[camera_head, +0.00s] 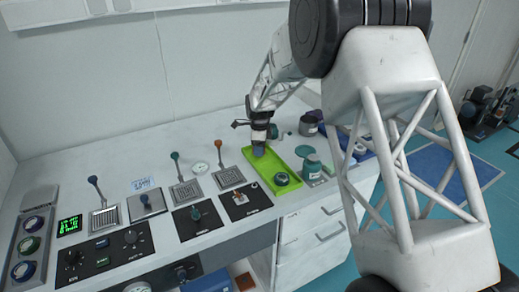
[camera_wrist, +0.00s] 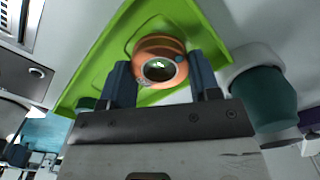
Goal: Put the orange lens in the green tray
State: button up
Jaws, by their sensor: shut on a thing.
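The orange lens (camera_wrist: 158,44) is a short round piece with a dark glass centre, seen in the wrist view between my fingers. My gripper (camera_wrist: 160,78) is shut on it, with one blue-grey finger on each side. The green tray (camera_wrist: 215,22) lies beneath the lens; I cannot tell whether the lens touches its floor. In the head view my gripper (camera_head: 259,150) points down over the far half of the green tray (camera_head: 264,171), and the orange lens is hidden there.
A dark teal round piece (camera_head: 282,178) sits in the near end of the tray. A teal jar (camera_head: 312,166) stands just right of the tray, and a grey jar (camera_head: 308,126) is farther back. Control panels and levers, including an orange-topped lever (camera_head: 219,144), fill the bench left of the tray.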

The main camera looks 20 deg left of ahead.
jog(key=shift+f, duration=0.45)
jog(key=shift+f, duration=0.15)
jog(key=o, duration=0.7)
jog(key=shift+o, duration=0.2)
notch_tip(320, 180, up, 12)
dwell(1.1)
